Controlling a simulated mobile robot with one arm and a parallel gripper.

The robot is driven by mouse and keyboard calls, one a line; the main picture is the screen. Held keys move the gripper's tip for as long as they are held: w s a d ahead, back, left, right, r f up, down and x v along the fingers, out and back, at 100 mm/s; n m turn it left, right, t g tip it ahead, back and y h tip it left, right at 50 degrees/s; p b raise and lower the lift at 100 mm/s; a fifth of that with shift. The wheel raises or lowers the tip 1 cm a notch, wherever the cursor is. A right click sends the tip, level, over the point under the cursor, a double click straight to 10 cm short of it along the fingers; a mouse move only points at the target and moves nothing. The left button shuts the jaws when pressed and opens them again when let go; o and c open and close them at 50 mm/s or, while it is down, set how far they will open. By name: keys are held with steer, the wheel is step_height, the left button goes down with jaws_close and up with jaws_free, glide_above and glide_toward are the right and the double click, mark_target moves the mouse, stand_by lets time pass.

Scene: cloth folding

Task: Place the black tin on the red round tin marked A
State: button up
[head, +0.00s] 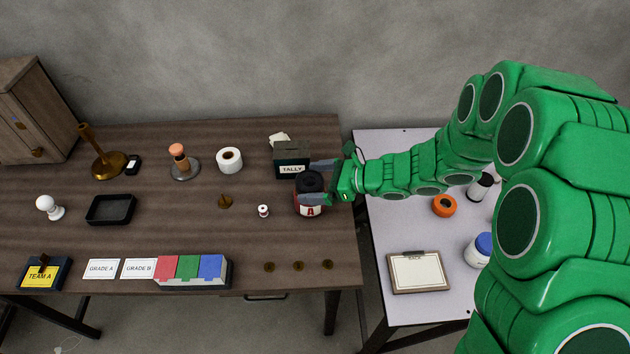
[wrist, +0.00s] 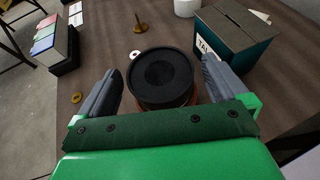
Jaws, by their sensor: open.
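The black tin (head: 310,181) sits on top of the red round tin marked A (head: 309,210), near the right edge of the brown table. The red tin's white label with a red A faces the front. In the wrist view the black tin (wrist: 161,75) shows as a dark round top between my fingers, and only a thin reddish edge shows under it. My gripper (head: 318,182) reaches in from the right at the height of the black tin. Its two fingers (wrist: 161,88) stand apart on either side of the tin, with a gap visible at the sides.
A dark TALLY box (head: 292,160) stands just behind the tins. A small spool (head: 263,211) and a brown cone (head: 225,201) are to the left. Brass discs (head: 298,266) lie near the front edge. A pale side table (head: 390,222) stands to the right.

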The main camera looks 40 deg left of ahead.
steer(key=shift+r, duration=0.1)
steer(key=shift+d+r, duration=0.15)
steer(key=v, duration=1.1)
steer(key=shift+w+d+r, duration=0.2)
steer(key=shift+d, duration=0.1)
steer(key=s+d+r+n+t+h, duration=0.1)
steer(key=s+d+r+n+h, duration=0.3)
steer(key=d, duration=1)
steer(key=s+d+r+n+t+h, duration=0.2)
steer(key=s+d+r+n+h, duration=0.2)
steer(key=s+d, duration=0.5)
steer(key=s+d+r+n+t+h, duration=0.1)
steer(key=s+d+r+n+h, duration=0.3)
steer(key=d, duration=1.5)
step_height(320, 180, up, 2)
steer(key=shift+s+d+r+n, duration=0.1)
steer(key=shift+s+d+n, duration=0.15)
steer(key=shift+s, duration=0.95)
